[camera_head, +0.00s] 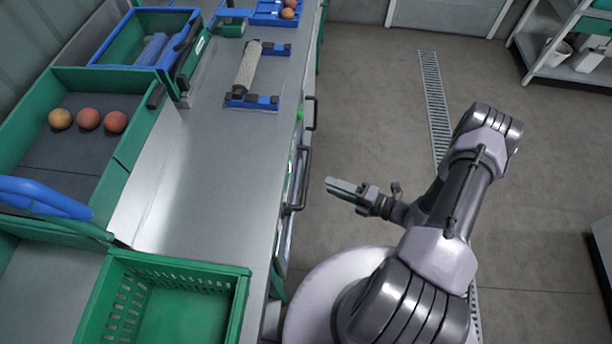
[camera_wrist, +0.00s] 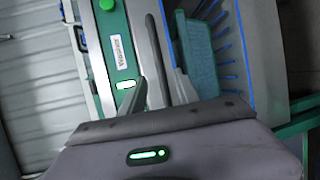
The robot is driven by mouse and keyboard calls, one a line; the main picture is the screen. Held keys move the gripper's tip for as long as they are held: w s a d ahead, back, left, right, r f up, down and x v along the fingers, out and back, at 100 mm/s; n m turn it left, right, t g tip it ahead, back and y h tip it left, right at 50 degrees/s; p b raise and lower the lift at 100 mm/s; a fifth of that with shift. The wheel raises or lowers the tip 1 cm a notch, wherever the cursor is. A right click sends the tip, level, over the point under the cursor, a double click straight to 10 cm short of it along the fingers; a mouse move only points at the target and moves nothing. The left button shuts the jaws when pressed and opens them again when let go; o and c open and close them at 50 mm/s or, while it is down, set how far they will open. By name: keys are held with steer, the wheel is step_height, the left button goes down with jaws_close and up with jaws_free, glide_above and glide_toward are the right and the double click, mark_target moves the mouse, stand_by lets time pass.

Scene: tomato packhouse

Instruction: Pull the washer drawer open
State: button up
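The washer front shows in the wrist view as a green panel (camera_wrist: 118,60) with a white label too blurred to read, a green button and a lit display. Beside it runs a pale metal strip, and a teal and blue rack-like part (camera_wrist: 203,55) shows further right. In the head view, a dark bar handle (camera_head: 303,180) stands out from the counter's front; I cannot tell for sure that it is the washer drawer's. My gripper (camera_head: 335,187) is just right of this handle, apart from it. In the wrist view its two fingers (camera_wrist: 163,88) are spread, with nothing visibly held.
Another handle (camera_head: 312,113) is further along the counter front. The steel counter (camera_head: 190,190) carries a roller stand (camera_head: 248,75), a green crate (camera_head: 165,295) and a green bin (camera_head: 60,150) with three tomatoes. Open floor (camera_head: 365,90) with a drain grate lies right of the counter.

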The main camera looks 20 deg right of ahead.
mark_target(306, 175)
steer(key=b+x, duration=0.2)
steer(key=x, duration=0.8)
jaws_close()
stand_by(1.1)
